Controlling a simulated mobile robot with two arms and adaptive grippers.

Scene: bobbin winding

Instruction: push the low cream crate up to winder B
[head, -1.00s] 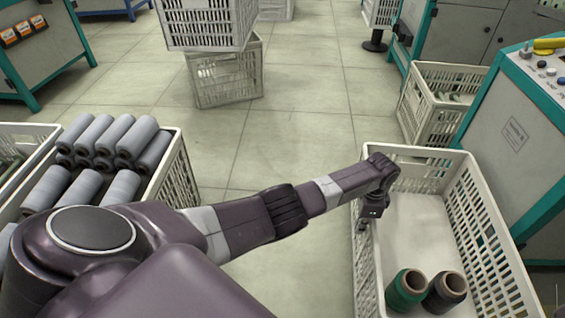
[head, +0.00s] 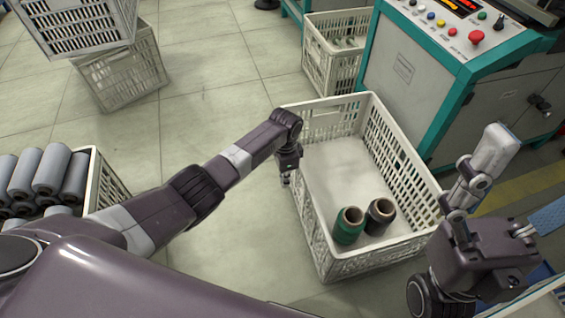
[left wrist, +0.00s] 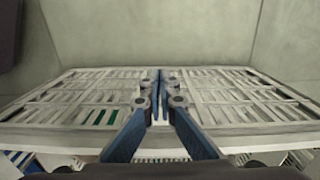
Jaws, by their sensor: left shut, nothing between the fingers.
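The low cream crate (head: 330,262) stands on the floor right of centre in the head view, with a green bobbin (head: 348,226) and a dark bobbin (head: 380,216) inside. My left gripper (head: 287,182) points down at the crate's left long wall. Its blue fingers (left wrist: 160,75) are shut and empty in the left wrist view, in front of a slotted crate wall (left wrist: 225,95); contact is unclear. The teal-framed winder (head: 404,70) stands close beyond the crate's right side; no letter is readable. My right arm shows at the lower right, its fingers unclear.
A crate with grey bobbins (head: 103,190) stands at the left. Stacked crates (head: 125,75) stand at the upper left. Another cream crate (head: 325,60) stands beside the winder, behind the low crate. The tiled floor between them is clear.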

